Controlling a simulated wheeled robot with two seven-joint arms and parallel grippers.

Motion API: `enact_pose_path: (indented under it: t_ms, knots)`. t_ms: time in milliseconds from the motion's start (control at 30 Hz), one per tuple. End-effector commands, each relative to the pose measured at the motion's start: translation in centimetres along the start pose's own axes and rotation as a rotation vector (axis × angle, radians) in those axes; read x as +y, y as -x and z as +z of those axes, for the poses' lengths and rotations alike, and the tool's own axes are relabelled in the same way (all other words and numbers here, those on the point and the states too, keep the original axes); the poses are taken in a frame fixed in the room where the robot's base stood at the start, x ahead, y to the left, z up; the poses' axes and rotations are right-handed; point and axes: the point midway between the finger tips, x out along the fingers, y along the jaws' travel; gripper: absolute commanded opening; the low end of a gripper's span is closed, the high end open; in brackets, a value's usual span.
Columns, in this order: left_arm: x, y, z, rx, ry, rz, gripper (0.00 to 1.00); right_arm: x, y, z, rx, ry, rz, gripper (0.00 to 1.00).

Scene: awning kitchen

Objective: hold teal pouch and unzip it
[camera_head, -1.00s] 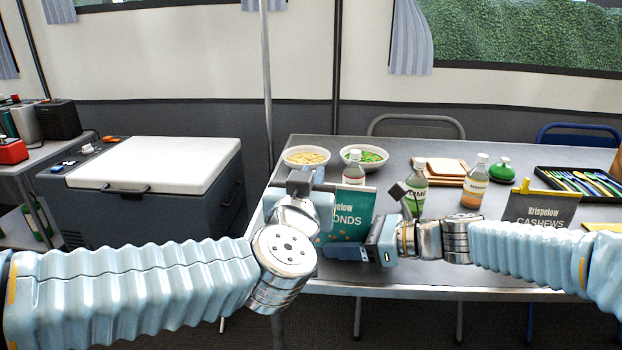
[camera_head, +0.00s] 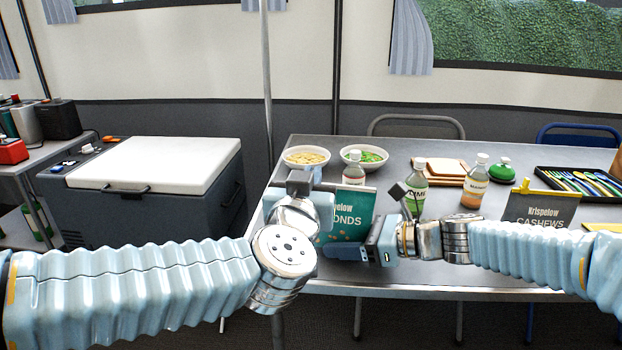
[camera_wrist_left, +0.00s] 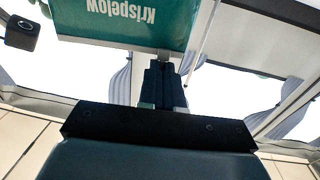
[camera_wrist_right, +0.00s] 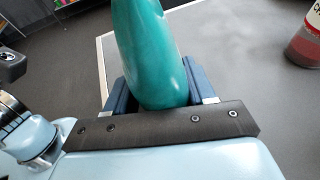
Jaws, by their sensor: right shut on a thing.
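The teal pouch (camera_head: 350,213), with "ONDS" showing, stands upright at the table's near left edge, partly hidden by my grippers. My right gripper (camera_head: 340,250) is shut on its lower part; in the right wrist view the pouch (camera_wrist_right: 150,55) bulges between the two fingers. My left gripper (camera_head: 302,184) is at the pouch's upper left corner. In the left wrist view its fingers (camera_wrist_left: 164,68) are together beside the pouch's top edge (camera_wrist_left: 120,28), where "Krispelow" reads upside down. I cannot make out the zip slider or whether the fingers touch it.
Two bowls (camera_head: 306,158) stand behind the pouch. Bottles (camera_head: 474,183) stand to its right, one close behind my right wrist. A dark cashews pouch (camera_head: 538,208) and a cutlery tray (camera_head: 580,184) are further right. A white-lidded cooler (camera_head: 155,165) stands left of the table.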

Motion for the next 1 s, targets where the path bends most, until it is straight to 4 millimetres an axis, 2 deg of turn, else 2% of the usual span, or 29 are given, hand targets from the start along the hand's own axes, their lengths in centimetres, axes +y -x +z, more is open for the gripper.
enact_pose_path:
  t_ms: [500, 567, 800, 1000]
  knots:
    - [0.3, 0.0, 0.2, -0.005, -0.001, 0.002, 0.00, -0.1, 0.1, 0.1, -0.002, -0.002, -0.004, 0.30]
    - [1.0, -0.1, 0.2, -0.005, -0.002, 0.003, 0.00, -0.1, 0.1, 0.1, -0.002, -0.001, -0.004, 0.30]
    - [6.5, -0.1, 0.2, -0.004, -0.002, 0.006, 0.00, -0.1, 0.1, 0.1, -0.002, -0.001, -0.002, 0.29]
    - [8.9, -0.1, 0.2, -0.004, -0.002, 0.001, 0.00, 0.0, 0.0, 0.1, -0.002, 0.001, 0.001, 0.29]
